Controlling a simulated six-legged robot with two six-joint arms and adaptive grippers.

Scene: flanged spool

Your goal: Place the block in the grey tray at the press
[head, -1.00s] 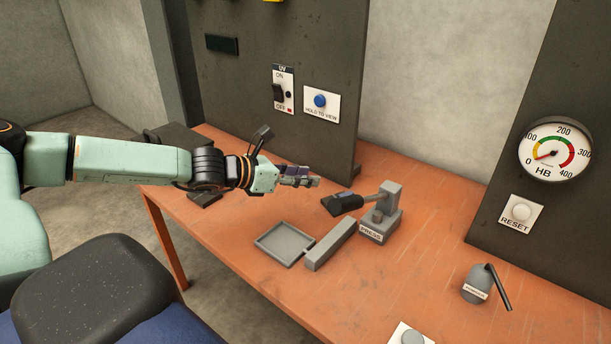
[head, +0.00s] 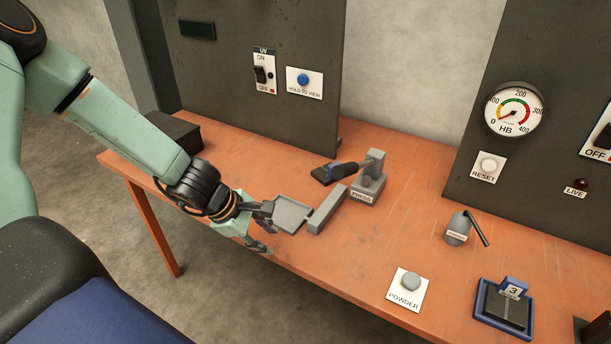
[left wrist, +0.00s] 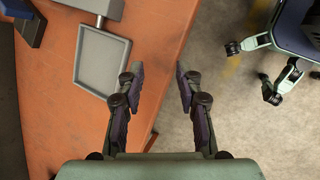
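The grey tray (head: 277,227) is shallow, square and empty on the orange bench, and it also shows in the left wrist view (left wrist: 77,62). A long grey bar (head: 326,209) lies just right of it. The grey press (head: 368,186), labelled PRESS, stands behind the bar. No thing here is labelled as the block, so I cannot tell which it is. My left gripper (head: 262,228) is at the tray's front left corner. In the left wrist view its fingers (left wrist: 157,82) are apart and empty, over the bench edge beside the tray. My right gripper is out of view.
A blue frame tagged 3 (head: 484,303) stands at the right. The powder button (head: 411,282) and a grey canister (head: 456,229) are nearer. A dark box (head: 172,133) is at the back left.

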